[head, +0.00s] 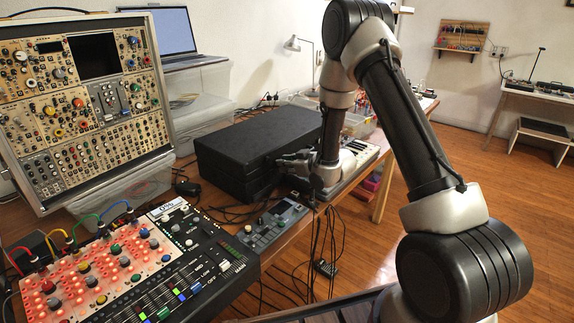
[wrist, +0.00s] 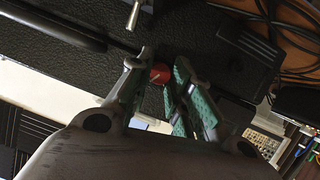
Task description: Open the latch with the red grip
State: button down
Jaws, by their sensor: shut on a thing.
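The black case (head: 255,140) lies closed on the wooden table in the head view. Its dark textured side fills much of the wrist view (wrist: 215,50). The red grip (wrist: 160,75) of the latch shows in the wrist view as a small round red piece with a pale mark. My gripper (wrist: 163,68) is shut on it, with a green-padded finger on each side. In the head view my gripper (head: 292,160) is at the right-hand side of the case; the red grip is hidden there. How far the latch is turned I cannot tell.
A silver metal piece (wrist: 134,14) is on the case near the fingers. A mixer (head: 190,260), a small grey device (head: 272,226) and a keyboard (head: 355,160) are close by on the table. Cables (head: 225,205) lie between them. A modular synth rack (head: 85,100) stands at left.

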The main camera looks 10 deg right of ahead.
jog(key=n+t+h, duration=0.1)
jog(key=n+t, duration=0.1)
jog(key=n, duration=0.1)
jog(key=n+t, duration=0.1)
jog(key=n, duration=0.3)
jog(key=f+n+t+h, duration=0.1)
jog(key=n+t, duration=0.1)
jog(key=n, duration=0.2)
jog(key=shift+s+a+t+h, duration=0.2)
jog(key=shift+a+t+h, duration=0.05)
jog(key=shift+t+h, duration=0.05)
jog(key=shift+n, duration=0.3)
dwell(0.3)
jog(key=c, duration=1.3)
grip_release()
jog(key=shift+s, duration=0.1)
jog(key=v, duration=1.1)
jog(key=shift+s, duration=0.4)
